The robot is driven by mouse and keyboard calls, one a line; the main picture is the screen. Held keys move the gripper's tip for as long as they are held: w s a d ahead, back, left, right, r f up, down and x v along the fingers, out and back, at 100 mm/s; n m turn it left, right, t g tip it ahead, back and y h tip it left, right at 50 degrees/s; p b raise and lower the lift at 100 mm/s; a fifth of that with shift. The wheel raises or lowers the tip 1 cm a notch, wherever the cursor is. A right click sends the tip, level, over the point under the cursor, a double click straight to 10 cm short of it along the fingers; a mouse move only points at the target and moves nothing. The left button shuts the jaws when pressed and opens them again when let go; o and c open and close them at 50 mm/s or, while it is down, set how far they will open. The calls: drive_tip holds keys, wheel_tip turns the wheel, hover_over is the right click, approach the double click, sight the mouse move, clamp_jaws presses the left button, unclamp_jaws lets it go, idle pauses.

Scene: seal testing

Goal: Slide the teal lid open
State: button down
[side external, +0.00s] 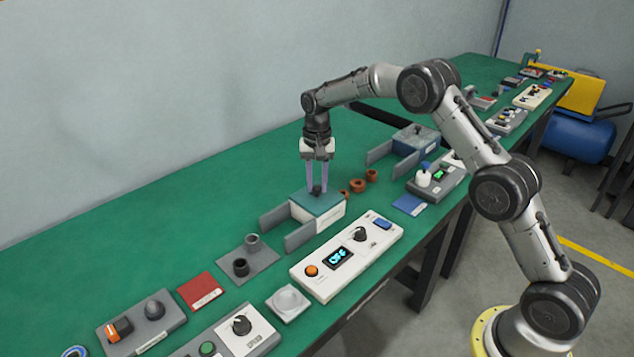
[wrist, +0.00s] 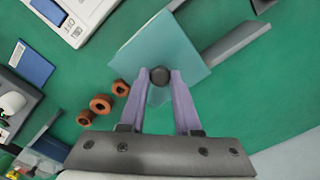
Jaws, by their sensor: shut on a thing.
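A dark round knob (wrist: 160,76) stands on the lid. My gripper (side external: 317,191) is above the lid, pointing down, with its two purple fingers shut on the knob, one on each side. The lid appears to cover the top of the box; the inside of the box is hidden.
Grey rails (side external: 300,236) extend to the left of the box. Brown rings (side external: 358,186) lie close to its right. A white panel with a display (side external: 345,257) stands in front. A second, blue box (side external: 416,138) stands farther back. The green bench behind is clear.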

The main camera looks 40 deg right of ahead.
drive_tip(key=shift+r, duration=0.1)
idle(0.5)
drive_tip(key=a, duration=0.9)
drive_tip(key=shift+a, duration=0.4)
drive_tip(key=c, duration=0.6)
unclamp_jaws()
wheel_tip(320, 180, up, 14)
drive_tip(key=shift+d, duration=0.1)
